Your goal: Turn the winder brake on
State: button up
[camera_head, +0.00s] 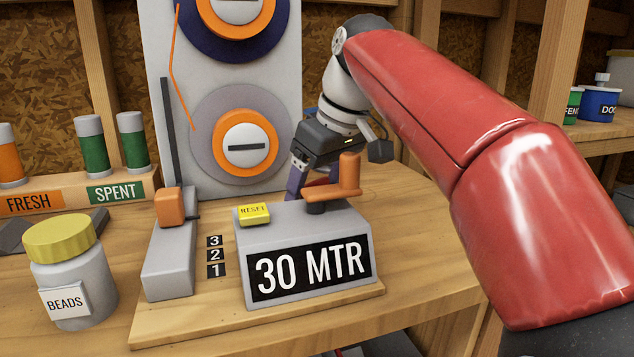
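No part in view carries a brake label. The winder stands on a wooden board on the bench. Its box (308,285) reads "30 MTR", with a yellow RESET button (254,214) and an orange crank-like handle (332,193) on top. To its left a grey block holds an orange knob (171,207) beside the marks 3, 2, 1. My gripper (312,182) points down just behind the box and the orange handle. The handle and box hide its fingertips, so I cannot tell whether it touches anything or how far it is open.
A grey upright panel (165,120) with two spools, the lower one orange-centred (246,143), rises behind. A BEADS jar (70,275) stands at left, near a FRESH/SPENT rack (75,198) holding cylinders. My red arm spans the right side. Bench right of the box is clear.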

jog(key=shift+c, duration=0.2)
jog(key=c, duration=0.9)
jog(key=shift+c, duration=0.2)
jog(key=shift+a+r+m+t+h+p, duration=0.15)
jog(key=shift+m+t+h+p, duration=0.15)
jog(key=shift+m+p, duration=0.75)
jog(key=shift+m+h+p, duration=0.7)
jog(key=shift+m+p, duration=0.15)
jog(key=shift+m, duration=1)
